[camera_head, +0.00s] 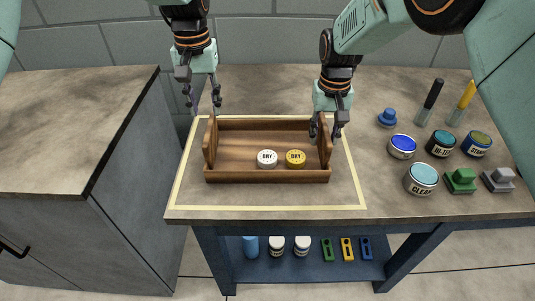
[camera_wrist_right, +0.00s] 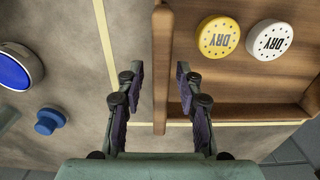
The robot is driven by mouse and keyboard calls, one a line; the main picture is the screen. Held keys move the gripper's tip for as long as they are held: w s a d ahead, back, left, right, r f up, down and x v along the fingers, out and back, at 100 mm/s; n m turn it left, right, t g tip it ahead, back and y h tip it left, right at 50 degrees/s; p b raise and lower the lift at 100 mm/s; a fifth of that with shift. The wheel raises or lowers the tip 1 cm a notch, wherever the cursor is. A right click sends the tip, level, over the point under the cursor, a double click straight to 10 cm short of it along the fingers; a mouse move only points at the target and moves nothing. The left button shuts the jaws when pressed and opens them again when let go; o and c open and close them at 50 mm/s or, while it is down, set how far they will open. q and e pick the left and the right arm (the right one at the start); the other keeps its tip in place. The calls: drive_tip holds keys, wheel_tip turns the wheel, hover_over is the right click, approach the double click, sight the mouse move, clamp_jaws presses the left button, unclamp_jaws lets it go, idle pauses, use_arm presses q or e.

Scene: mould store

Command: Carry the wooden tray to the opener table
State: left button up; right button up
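The wooden tray (camera_head: 235,176) sits level on the table inside a cream outline, with a raised wall at each end. A white DRY tub (camera_head: 267,158) and a yellow DRY tub (camera_head: 295,158) stand in it; both also show in the right wrist view. My left gripper (camera_head: 203,103) is open and empty, above and behind the tray's left end wall (camera_head: 210,142). My right gripper (camera_head: 325,134) is open, its fingers on either side of the right end wall. In the right wrist view that wall (camera_wrist_right: 160,75) lies between the fingers, with gaps showing.
Right of the outline (camera_head: 355,190) stand a blue-lidded tin (camera_head: 402,146), a CLEAR tin (camera_head: 421,179), a blue knob (camera_head: 387,117), other tins, brushes and blocks. A lower shelf (camera_head: 300,272) holds bottles and coloured tools. A bare-topped cabinet (camera_head: 70,130) stands at left across a gap.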

wheel_tip(320, 180, up, 10)
drive_tip(key=shift+f, duration=0.15)
idle(0.5)
